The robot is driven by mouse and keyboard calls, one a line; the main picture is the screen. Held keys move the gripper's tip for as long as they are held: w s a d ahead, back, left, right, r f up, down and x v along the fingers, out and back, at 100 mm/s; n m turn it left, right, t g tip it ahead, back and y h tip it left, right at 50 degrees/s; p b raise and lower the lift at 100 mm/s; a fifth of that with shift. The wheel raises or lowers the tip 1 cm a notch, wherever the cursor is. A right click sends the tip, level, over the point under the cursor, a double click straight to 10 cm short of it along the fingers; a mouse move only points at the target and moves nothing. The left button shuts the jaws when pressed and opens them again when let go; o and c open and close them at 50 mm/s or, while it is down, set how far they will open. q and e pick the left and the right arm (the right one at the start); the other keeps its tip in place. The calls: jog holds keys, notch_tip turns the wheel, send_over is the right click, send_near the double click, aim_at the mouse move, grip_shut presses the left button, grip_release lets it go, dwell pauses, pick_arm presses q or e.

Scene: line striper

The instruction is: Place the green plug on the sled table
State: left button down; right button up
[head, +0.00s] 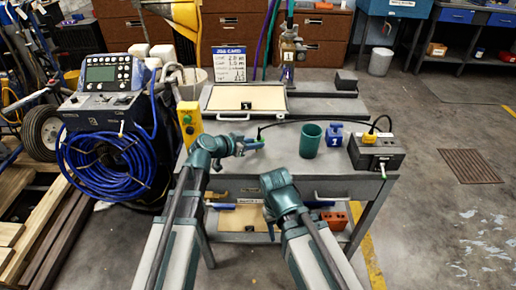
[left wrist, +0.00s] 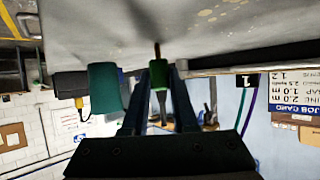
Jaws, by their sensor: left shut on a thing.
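My left gripper (head: 252,144) is shut on the green plug (head: 260,140), just above the grey sled table (head: 231,165). In the left wrist view, the green plug (left wrist: 158,76) sits between the two fingertips (left wrist: 158,84), with the grey tabletop across the upper part of that upside-down picture. Whether the plug touches the tabletop is unclear. A dark cable arcs from near the plug toward the right. My right arm reaches in front of the table; its jaws cannot be made out clearly.
On the table stand a green cup (head: 310,141), a blue block marked 1 (head: 334,135) and a black power strip (head: 376,153) with a yellow plug (head: 370,138). A yellow control box (head: 190,122) is at the left edge. A tan-topped panel (head: 247,98) lies behind.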

pick_arm(q)
jog(key=shift+a, duration=0.1)
jog(key=shift+f, duration=0.15)
jog(key=c, duration=0.7)
grip_release()
